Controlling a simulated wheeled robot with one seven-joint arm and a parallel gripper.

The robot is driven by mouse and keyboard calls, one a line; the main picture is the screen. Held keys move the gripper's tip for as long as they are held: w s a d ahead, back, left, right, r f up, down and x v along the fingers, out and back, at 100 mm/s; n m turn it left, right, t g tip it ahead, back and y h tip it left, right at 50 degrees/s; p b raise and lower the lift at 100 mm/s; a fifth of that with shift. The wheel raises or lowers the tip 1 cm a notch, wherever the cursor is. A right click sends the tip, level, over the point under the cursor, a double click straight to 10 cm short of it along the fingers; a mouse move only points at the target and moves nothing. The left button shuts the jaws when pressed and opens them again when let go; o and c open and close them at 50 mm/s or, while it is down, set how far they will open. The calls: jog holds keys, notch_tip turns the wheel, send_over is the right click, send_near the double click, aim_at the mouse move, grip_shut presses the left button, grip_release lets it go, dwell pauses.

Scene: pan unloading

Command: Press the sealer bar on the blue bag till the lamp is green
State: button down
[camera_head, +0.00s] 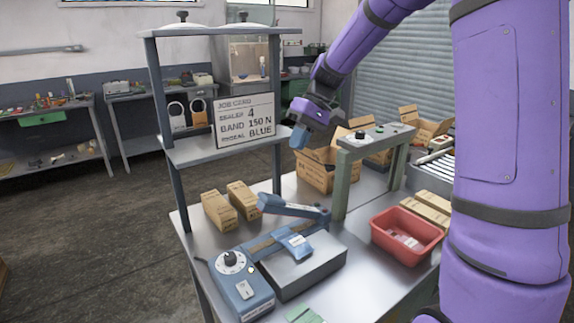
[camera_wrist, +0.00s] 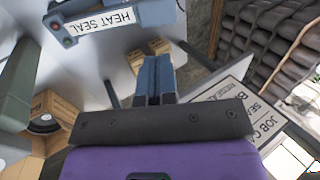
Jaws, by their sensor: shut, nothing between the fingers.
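The heat sealer (camera_head: 312,272) stands on the metal bench, with a blue control box (camera_head: 240,290) and dial at its left. Its sealer bar (camera_head: 290,208) is raised at a slant, hinged at the right. The blue bag (camera_head: 296,244) lies on the sealer below the bar, and the bar is apart from it. A small pale lamp spot (camera_head: 251,269) shows on the control box; its colour is unclear. My gripper (camera_head: 299,140) is shut and empty, high above and behind the sealer. It also shows in the wrist view (camera_wrist: 154,68), pointing over the bench, touching nothing.
A shelf frame (camera_head: 178,190) with a job card (camera_head: 245,121) reading sealer 4, band 150 N and blue stands left of my gripper. A green gantry (camera_head: 341,180) stands right of it. Cartons (camera_head: 219,210) and a red bin (camera_head: 405,237) are on the bench.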

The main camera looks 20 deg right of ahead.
aim_at(273, 197)
jog(key=x, duration=1.3)
jog(key=shift+a, duration=0.1)
